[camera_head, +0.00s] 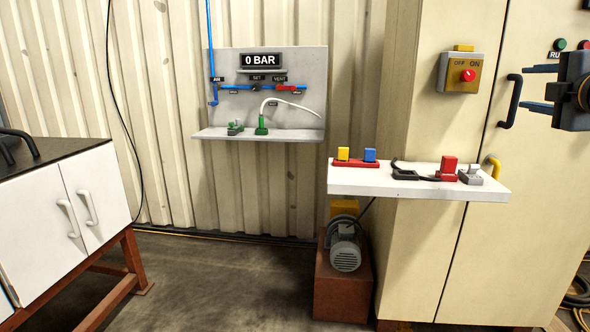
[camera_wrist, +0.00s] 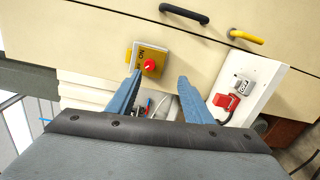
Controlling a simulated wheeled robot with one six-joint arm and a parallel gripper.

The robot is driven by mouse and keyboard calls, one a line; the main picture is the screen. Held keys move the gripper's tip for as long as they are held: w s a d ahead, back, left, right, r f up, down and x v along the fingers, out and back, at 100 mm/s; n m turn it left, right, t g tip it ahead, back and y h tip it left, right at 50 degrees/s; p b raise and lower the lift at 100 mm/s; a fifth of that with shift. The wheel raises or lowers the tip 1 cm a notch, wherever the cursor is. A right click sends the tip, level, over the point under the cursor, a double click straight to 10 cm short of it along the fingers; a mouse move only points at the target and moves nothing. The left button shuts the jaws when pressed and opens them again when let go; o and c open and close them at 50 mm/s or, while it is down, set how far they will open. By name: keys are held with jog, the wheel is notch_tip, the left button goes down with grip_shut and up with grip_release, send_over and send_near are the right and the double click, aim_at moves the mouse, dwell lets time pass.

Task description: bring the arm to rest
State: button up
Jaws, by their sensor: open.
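My gripper (camera_head: 523,88) is at the right edge of the head view, in front of the cream cabinet. Its two blue fingers are apart with nothing between them. In the wrist view the open fingers (camera_wrist: 160,78) point toward the cabinet front. A yellow isolator box (camera_head: 452,72) with a red knob (camera_head: 468,76) and OFF/ON marks is on the cabinet, left of my gripper. The box (camera_wrist: 138,54) also shows in the wrist view, just beyond the left fingertip. No contact with it is visible.
A white shelf (camera_head: 345,183) holds red, yellow, blue and grey lock parts. The cabinet has a black handle (camera_head: 511,101) near my gripper and a yellow handle (camera_head: 492,166) lower. A grey panel (camera_head: 228,68) reads 0 BAR. A motor (camera_head: 345,250) sits under the shelf. The floor at centre-left is clear.

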jog(key=a+f+m+g+y+p, duration=0.1)
jog(key=a+f+m+g+p, duration=0.25)
jog(key=a+f+m, duration=0.4)
jog(key=a+f+m+g+p, duration=0.2)
jog(key=a+f+m+g, duration=0.25)
jog(key=a+f, duration=0.6)
jog(key=s+a+f+m+g+y+p, duration=0.1)
jog(key=s+a+f+m+g, duration=0.1)
jog(key=s+a+f+g, duration=0.2)
jog(key=s+a+f+m+g+y+p, duration=0.2)
jog(key=s+a+f+g, duration=0.3)
jog(key=s+a+f, duration=0.4)
jog(key=s+a, duration=0.5)
jog(key=shift+s+f+y, duration=0.25)
jog(key=shift+f+y, duration=0.05)
jog(key=shift+f, duration=0.1)
jog(key=shift+d, duration=0.1)
